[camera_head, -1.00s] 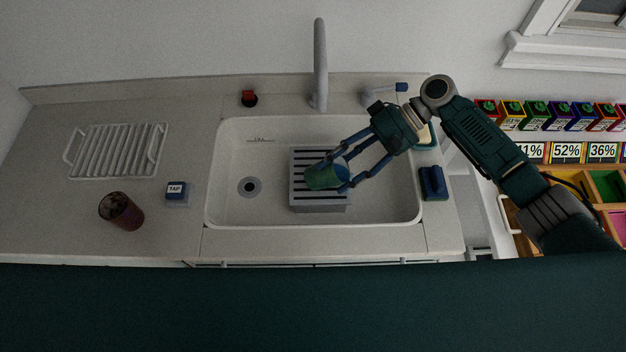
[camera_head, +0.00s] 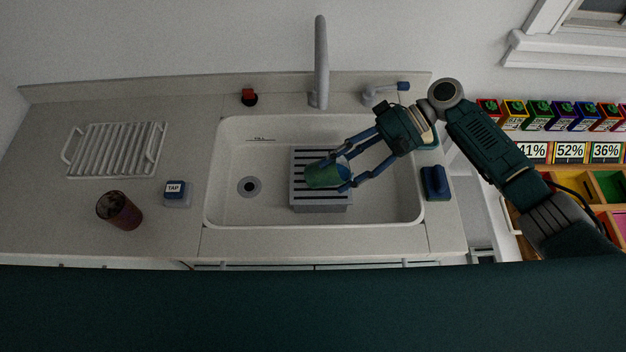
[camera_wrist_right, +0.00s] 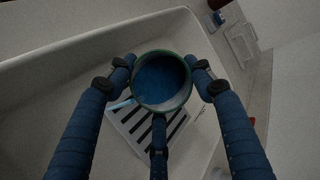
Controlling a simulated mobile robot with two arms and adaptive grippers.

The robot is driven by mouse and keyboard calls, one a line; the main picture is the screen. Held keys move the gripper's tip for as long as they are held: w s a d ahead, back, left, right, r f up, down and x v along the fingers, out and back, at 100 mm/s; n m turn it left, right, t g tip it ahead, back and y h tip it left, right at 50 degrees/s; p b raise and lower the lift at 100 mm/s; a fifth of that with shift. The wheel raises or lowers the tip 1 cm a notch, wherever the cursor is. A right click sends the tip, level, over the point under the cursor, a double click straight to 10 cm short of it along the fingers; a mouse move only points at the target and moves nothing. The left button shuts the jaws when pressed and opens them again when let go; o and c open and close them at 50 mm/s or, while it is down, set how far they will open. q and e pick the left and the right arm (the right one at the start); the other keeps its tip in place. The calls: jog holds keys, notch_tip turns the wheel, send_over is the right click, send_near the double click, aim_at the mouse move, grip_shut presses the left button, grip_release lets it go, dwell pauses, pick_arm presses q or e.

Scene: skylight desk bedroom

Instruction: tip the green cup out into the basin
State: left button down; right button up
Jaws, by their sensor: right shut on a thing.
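The green cup (camera_head: 325,175) is held above the slatted rack in the white basin (camera_head: 232,212). My right gripper (camera_head: 346,172) is shut on it, with fingers on either side. The cup looks leaned in the head view, its open end toward the right. In the right wrist view the cup's rim (camera_wrist_right: 185,98) faces the camera and its inside is blue; I cannot tell whether that is liquid. A thin pale-blue strip shows at the cup's left side there, its nature unclear. My left gripper is not in view.
The grey slatted rack (camera_head: 322,208) stands in the basin, right of the drain (camera_head: 249,187). The faucet (camera_head: 320,62) rises behind. A dark red cup (camera_head: 120,211), a TAP block (camera_head: 177,193) and a wire rack (camera_head: 116,150) are left. A blue block (camera_head: 435,183) is right.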

dwell(0.6)
jog(key=shift+y+b, duration=0.4)
jog(key=shift+b, duration=0.3)
jog(key=shift+r, duration=0.1)
jog(key=shift+d+y+b, duration=0.1)
jog(key=shift+y+b, duration=0.2)
jog(key=shift+b, duration=0.25)
jog(key=shift+r, duration=0.15)
jog(key=shift+b, duration=0.3)
jog(key=shift+y, duration=0.3)
jog(key=shift+d+n+b, duration=0.1)
jog(key=shift+n+b, duration=0.2)
jog(key=shift+b, duration=0.1)
